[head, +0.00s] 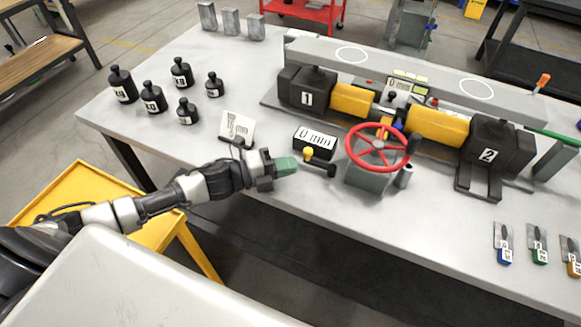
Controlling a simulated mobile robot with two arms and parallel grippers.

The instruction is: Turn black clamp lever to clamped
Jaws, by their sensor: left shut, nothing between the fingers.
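A short dark lever with a black end (331,170) and a yellow knob (308,152) sits at the front of the "0 mm" display box (315,138). I cannot tell for certain whether it is the clamp lever or how it is set. Another small black-knobbed lever (391,96) stands between the yellow cylinders. My left gripper (288,166), with green fingertips, is shut and empty. My right gripper is not in view.
A red handwheel (378,148) stands on a grey base right of the display box. Black jacks 1 (306,92) and 2 (496,148) are behind, under a grey beam (415,74). A white card (238,127) and several black weights (152,98) are left.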

